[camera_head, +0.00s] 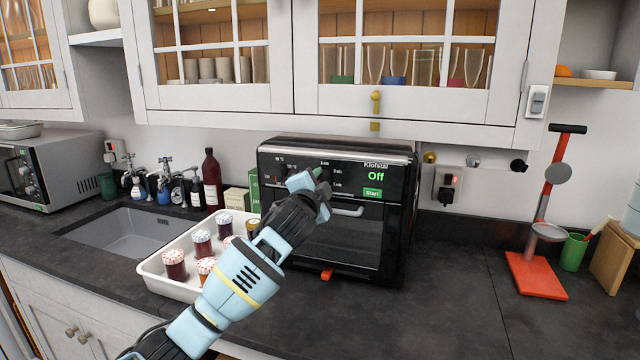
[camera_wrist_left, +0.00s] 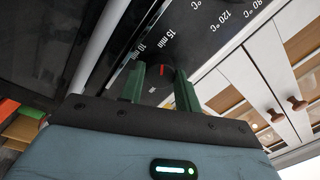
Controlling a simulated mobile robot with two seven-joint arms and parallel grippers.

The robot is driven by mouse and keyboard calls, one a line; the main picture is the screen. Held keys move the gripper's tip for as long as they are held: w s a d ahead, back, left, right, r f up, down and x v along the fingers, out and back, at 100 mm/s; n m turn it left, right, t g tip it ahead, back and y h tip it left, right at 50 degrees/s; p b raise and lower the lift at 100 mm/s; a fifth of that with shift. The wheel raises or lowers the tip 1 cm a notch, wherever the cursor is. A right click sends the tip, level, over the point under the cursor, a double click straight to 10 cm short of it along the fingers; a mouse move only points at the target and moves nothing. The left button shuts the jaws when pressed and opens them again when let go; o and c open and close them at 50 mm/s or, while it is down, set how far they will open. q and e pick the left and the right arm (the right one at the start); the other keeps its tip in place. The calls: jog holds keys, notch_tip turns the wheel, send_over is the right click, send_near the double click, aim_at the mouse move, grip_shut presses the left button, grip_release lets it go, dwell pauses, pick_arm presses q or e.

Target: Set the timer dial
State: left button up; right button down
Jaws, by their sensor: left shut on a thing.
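The black countertop oven (camera_head: 395,240) stands on the dark worktop, with its panel showing a green "Off" display (camera_head: 376,175) and a "Start" button (camera_head: 372,192). My left gripper (camera_head: 318,177) is at the panel, left of the display. In the left wrist view its green fingers (camera_wrist_left: 160,88) are shut on the timer dial (camera_wrist_left: 163,72), beside marks reading 10 min and 15 min. A red mark shows between the fingers. The gripper hides most of the dial in the head view, so its exact setting cannot be told. My right gripper is not in view.
A white tray (camera_head: 152,269) of several jars stands left of the oven, partly behind my left arm. The sink (camera_head: 135,232) is further left. A red stand (camera_head: 537,276) is at the right. Glazed cabinets (camera_head: 405,100) hang above.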

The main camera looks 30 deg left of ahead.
pick_arm(q)
jog(key=shift+m, duration=0.7)
jog(key=o, duration=1)
jog(key=shift+s, duration=0.15)
jog(key=shift+v, duration=3.8)
jog(key=shift+f, duration=0.15)
